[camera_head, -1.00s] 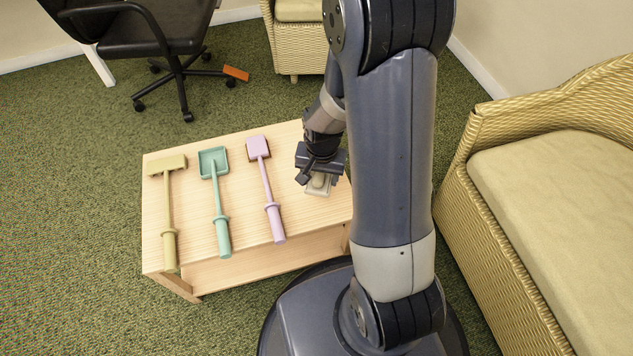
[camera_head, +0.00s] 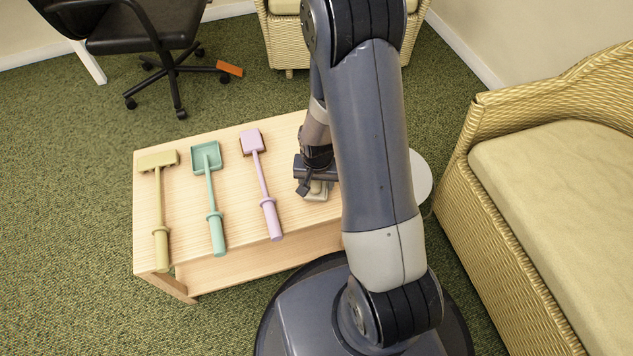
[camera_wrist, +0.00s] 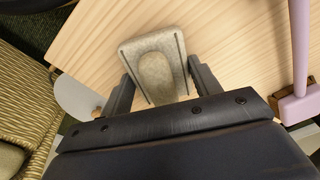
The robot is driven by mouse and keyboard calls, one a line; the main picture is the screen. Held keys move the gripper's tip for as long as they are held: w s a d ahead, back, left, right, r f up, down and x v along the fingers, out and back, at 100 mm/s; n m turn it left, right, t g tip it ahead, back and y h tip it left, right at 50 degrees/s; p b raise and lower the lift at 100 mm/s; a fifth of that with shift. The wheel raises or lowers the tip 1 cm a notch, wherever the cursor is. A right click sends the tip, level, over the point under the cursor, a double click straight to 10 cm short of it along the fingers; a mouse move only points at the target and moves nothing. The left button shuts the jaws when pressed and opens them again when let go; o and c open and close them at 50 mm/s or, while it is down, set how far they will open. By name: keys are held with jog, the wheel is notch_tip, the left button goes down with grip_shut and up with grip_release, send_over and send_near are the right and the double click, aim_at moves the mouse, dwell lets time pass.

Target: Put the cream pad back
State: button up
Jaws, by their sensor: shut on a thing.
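The cream pad (camera_head: 318,196) is a small beige-grey block with rounded corners and a raised oval. In the wrist view the pad (camera_wrist: 158,68) lies between the two fingers, its far end beyond their tips. My gripper (camera_head: 316,186) is shut on it, pointing down over the right part of the light wooden table (camera_head: 285,140). In the wrist view the gripper (camera_wrist: 160,82) has one finger along each side of the pad. I cannot tell whether the pad touches the tabletop. My arm hides the table's right end.
On the table lie an olive tool (camera_head: 160,205), a teal scoop (camera_head: 212,200) and a pink tool (camera_head: 262,185). A white round surface (camera_head: 420,180) shows right of my arm. A wicker sofa (camera_head: 560,200) stands right, an office chair (camera_head: 150,40) back left.

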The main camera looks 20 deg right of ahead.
aim_at(317, 183)
jog(key=o, duration=1.1)
notch_tip(317, 183, up, 12)
jog(key=s+p, duration=0.1)
jog(key=p, duration=0.3)
jog(key=shift+s+a, duration=0.1)
